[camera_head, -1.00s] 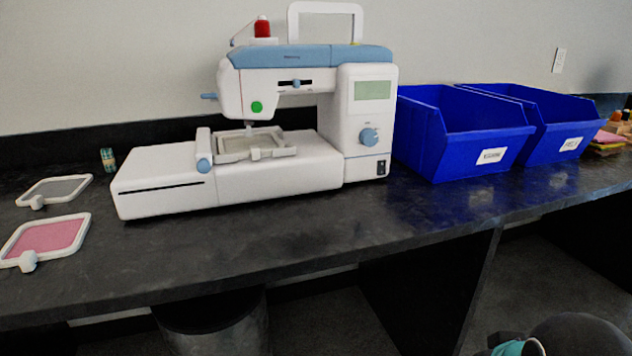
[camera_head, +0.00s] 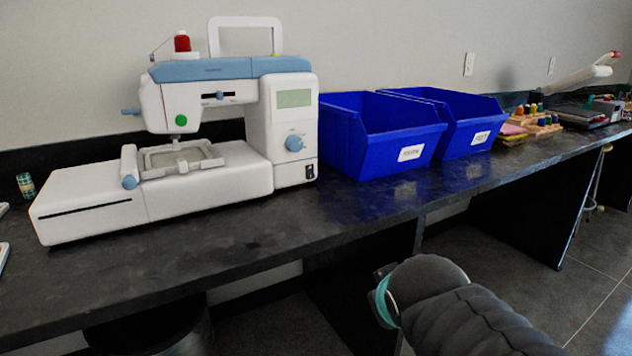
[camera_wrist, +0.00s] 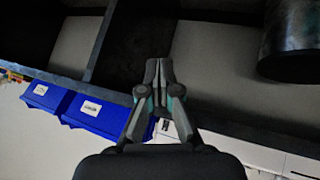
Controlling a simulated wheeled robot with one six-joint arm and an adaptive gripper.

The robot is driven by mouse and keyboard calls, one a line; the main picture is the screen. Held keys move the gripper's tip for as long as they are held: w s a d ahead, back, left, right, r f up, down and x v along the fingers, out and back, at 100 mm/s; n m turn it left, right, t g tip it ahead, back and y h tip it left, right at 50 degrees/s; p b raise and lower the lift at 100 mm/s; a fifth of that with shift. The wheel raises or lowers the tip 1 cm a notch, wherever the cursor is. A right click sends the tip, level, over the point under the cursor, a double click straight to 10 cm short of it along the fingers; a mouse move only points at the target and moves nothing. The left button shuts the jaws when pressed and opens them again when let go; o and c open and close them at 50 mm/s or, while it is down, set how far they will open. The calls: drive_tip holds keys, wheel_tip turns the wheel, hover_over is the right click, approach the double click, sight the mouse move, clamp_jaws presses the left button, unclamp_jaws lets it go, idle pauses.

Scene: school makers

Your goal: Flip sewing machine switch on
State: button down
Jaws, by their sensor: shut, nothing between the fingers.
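The white and blue sewing machine (camera_head: 225,120) stands on the dark counter in the head view. Its small black switch (camera_head: 310,171) is at the lower right of the front, below a blue dial (camera_head: 294,143). I cannot tell the switch's position. In the head view, my arm is at the lower right, in front of the counter and apart from the machine; the fingers are hidden there. In the wrist view my gripper (camera_wrist: 159,66) is shut and empty. Part of the white machine (camera_wrist: 245,150) shows at the lower right of that view.
Two blue bins (camera_head: 385,140) (camera_head: 462,122) stand right of the machine on the dark counter (camera_head: 260,230). Thread spools and other items lie farther right. A dark round stool or bin (camera_head: 150,330) stands under the counter. The counter front right of the machine is clear.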

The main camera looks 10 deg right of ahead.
sight(311, 178)
drive_tip(key=w+r+n+t+y, duration=0.2)
drive_tip(key=w+r+n, duration=0.1)
drive_tip(key=w+n, duration=0.3)
drive_tip(key=w+r+n+t+y, duration=0.2)
drive_tip(key=w+r+n+t, duration=0.1)
drive_tip(key=w+n, duration=0.3)
drive_tip(key=w+r+n+t+y+b, duration=0.1)
drive_tip(key=w+r+n+t, duration=0.1)
drive_tip(key=w+n, duration=0.3)
drive_tip(key=shift+w+d+r+n+t+y, duration=0.2)
drive_tip(key=shift+w+r, duration=0.25)
drive_tip(key=shift+w, duration=0.15)
drive_tip(key=shift+w+d+r+n+t+y, duration=0.2)
drive_tip(key=shift+w+r, duration=0.2)
drive_tip(key=shift+w, duration=0.2)
drive_tip(key=shift+w+a+f+n+y, duration=0.1)
drive_tip(key=shift+a+n+y, duration=0.55)
drive_tip(key=shift+n, duration=0.25)
drive_tip(key=shift+w, duration=0.1)
drive_tip(key=x, duration=1.3)
drive_tip(key=shift+w+a+f, duration=0.15)
drive_tip(key=shift+w+f, duration=0.15)
drive_tip(key=shift+f+b, duration=0.1)
drive_tip(key=shift+b, duration=0.25)
